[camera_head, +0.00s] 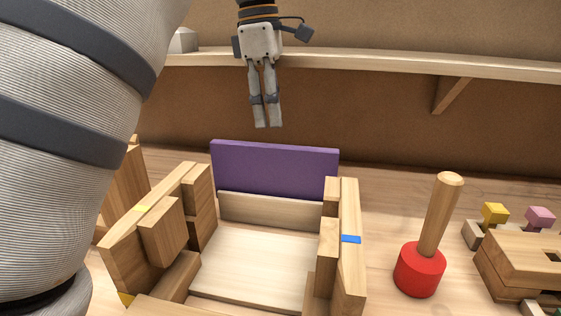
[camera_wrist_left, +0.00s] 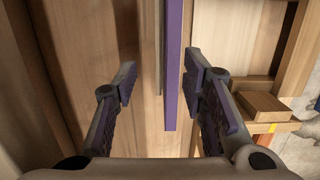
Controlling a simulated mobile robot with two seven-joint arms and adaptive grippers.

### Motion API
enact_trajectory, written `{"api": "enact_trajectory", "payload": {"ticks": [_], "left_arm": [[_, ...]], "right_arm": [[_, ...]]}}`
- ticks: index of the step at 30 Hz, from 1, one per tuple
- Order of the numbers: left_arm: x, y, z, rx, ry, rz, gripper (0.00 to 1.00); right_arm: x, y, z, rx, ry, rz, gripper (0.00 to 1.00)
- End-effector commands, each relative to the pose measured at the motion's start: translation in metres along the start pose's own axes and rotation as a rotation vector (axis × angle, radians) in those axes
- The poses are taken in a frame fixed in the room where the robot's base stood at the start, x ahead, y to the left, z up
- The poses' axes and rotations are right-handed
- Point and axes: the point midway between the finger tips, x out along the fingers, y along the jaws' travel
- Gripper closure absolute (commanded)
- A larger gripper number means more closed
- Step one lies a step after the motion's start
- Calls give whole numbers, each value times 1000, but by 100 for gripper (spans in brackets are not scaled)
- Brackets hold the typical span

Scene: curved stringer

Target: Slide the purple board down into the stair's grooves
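The purple board (camera_head: 274,169) stands on edge at the back of the wooden stair (camera_head: 352,275), behind a pale riser that hides its lower part. I cannot tell whether its ends sit in the grooves. My left gripper (camera_head: 268,125) hangs fingers-down above and behind the board, apart from it. In the left wrist view the left gripper (camera_wrist_left: 160,78) is open, and the thin edge of the purple board (camera_wrist_left: 172,70) shows beyond and between its fingers, closer to the right finger. Nothing is held. My right gripper is in neither view.
A red mallet with a wooden handle (camera_head: 419,268) stands right of the stair. Farther right are wooden blocks with yellow (camera_head: 494,213) and pink (camera_head: 540,217) pieces. A shelf (camera_head: 380,66) runs along the back wall. My arm link fills the left foreground.

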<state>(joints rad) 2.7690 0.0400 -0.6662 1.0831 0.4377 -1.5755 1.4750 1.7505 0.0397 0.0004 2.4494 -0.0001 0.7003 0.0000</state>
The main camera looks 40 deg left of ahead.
Motion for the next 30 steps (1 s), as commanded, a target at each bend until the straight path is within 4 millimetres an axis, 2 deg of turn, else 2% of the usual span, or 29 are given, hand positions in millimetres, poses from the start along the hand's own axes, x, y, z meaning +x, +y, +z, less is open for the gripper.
{"api": "enact_trajectory", "payload": {"ticks": [6,13,18,21,27,30], "left_arm": [[44,-2,0,-1,1,-4,62],[76,-5,-2,-1,0,-1,62],[109,-10,-5,-1,-1,-1,62],[118,-9,-5,0,0,0,62],[119,-9,-5,0,0,1,62],[119,-9,-5,0,0,1,84]], "right_arm": [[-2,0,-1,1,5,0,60],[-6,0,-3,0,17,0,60],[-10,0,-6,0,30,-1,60],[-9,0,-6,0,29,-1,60],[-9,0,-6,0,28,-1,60],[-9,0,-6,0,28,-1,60]]}}
